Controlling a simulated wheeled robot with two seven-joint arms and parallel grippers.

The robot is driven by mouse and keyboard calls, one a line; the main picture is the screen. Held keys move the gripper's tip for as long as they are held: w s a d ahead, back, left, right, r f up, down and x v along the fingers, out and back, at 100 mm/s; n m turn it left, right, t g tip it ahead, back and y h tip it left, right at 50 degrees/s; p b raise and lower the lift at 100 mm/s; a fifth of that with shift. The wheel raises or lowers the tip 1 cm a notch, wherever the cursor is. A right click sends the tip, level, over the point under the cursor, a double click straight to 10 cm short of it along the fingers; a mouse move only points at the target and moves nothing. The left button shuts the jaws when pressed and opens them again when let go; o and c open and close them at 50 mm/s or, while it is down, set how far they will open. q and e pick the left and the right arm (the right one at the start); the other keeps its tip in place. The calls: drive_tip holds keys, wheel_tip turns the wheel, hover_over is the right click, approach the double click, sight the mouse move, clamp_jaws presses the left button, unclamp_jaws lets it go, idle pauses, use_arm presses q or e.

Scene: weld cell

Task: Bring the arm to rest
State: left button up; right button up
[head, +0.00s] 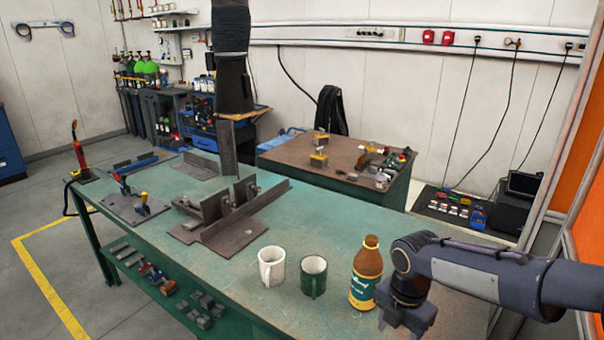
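My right arm comes in from the right edge, bent at the wrist. My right gripper (406,322) points down at the bottom right, just right of a brown bottle (368,262) with a yellow and teal label. Its fingertips are cut off or hidden, so I cannot tell whether it is open or holds anything. My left gripper is not in view. The bottle stands upright on the green worktable (330,238). A dark green mug (313,280) and a white mug (270,268) stand left of the bottle.
A welded steel fixture (228,212) and a clamp plate (138,207) lie on the table's left half. A dark column-like duct (232,60) hangs over the back. A second bench (300,160) with small parts stands behind.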

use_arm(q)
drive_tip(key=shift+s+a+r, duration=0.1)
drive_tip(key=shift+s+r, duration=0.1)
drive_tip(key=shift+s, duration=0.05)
use_arm(e)
drive_tip(key=s+r+m+t+y, duration=0.2)
drive_tip(key=s+r+m, duration=0.1)
drive_tip(key=s+m, duration=0.7)
drive_tip(key=s+d+r+m+t+y, duration=0.1)
drive_tip(key=s+r+m+t, duration=0.1)
drive_tip(key=s+m, duration=0.9)
drive_tip(key=m+t, duration=0.1)
drive_tip(key=m, duration=0.5)
drive_tip(key=shift+s+r+m+t+y, duration=0.15)
drive_tip(key=shift+r+m+t+y, duration=0.15)
drive_tip(key=shift+r+y, duration=0.1)
